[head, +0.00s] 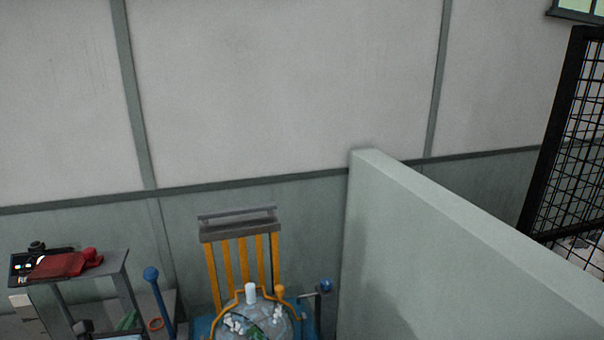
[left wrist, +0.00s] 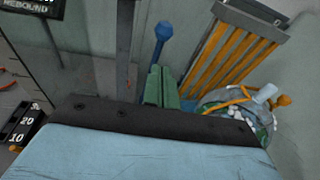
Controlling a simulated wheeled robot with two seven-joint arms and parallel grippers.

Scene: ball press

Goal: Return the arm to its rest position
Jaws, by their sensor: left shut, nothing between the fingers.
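My left gripper (head: 128,321) shows only in part at the bottom left of the head view, its green fingers low beside the press. In the left wrist view its green fingers (left wrist: 160,88) are together with nothing between them. They are in front of a lever with a blue knob (left wrist: 163,31), which also shows in the head view (head: 151,274). I cannot tell how far apart they are. The ball press has yellow bars (head: 243,262) and a clear dome (head: 262,318) with white and green pieces inside. My right gripper is in neither view.
A grey stand (head: 115,268) with a red cloth-like item (head: 66,264) is at the left. A pale partition (head: 400,230) rises right of the press, and a black mesh fence (head: 570,150) stands at the far right. The wall behind is bare.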

